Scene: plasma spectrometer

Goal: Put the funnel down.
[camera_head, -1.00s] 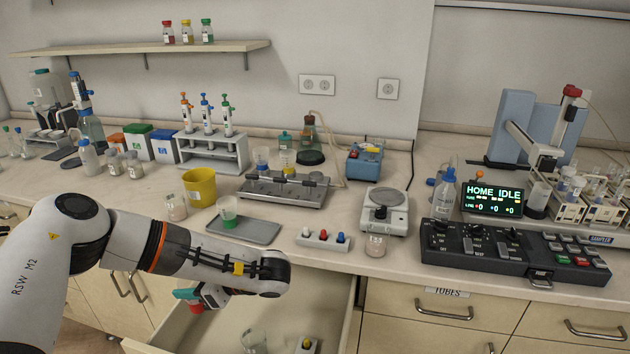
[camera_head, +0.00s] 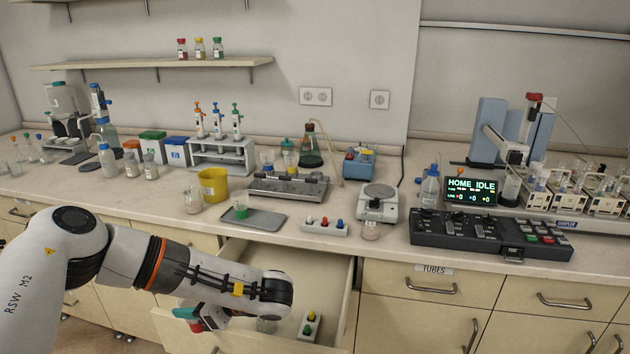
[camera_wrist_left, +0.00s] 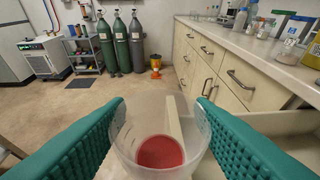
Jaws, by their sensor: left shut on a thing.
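My left gripper (camera_head: 187,314) hangs over the left part of the open drawer (camera_head: 345,305) in the head view. Its teal fingers are shut on the funnel, a clear tapered cup with a red bottom. In the left wrist view the funnel (camera_wrist_left: 158,120) sits between the two fingers (camera_wrist_left: 160,108), and I look down into its wide mouth. In the head view only its red part (camera_head: 196,326) shows clearly below the fingers. A similar clear cup with a green bottom (camera_head: 240,211) stands on the grey tray (camera_head: 268,221) on the counter. My right gripper is out of view.
In the drawer lie a clear vessel (camera_head: 267,325), partly behind my arm, and a small block with coloured knobs (camera_head: 312,326). A yellow pot (camera_head: 213,186), a switch block (camera_head: 324,227) and a balance (camera_head: 378,207) stand around the tray. The tray's right part is bare.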

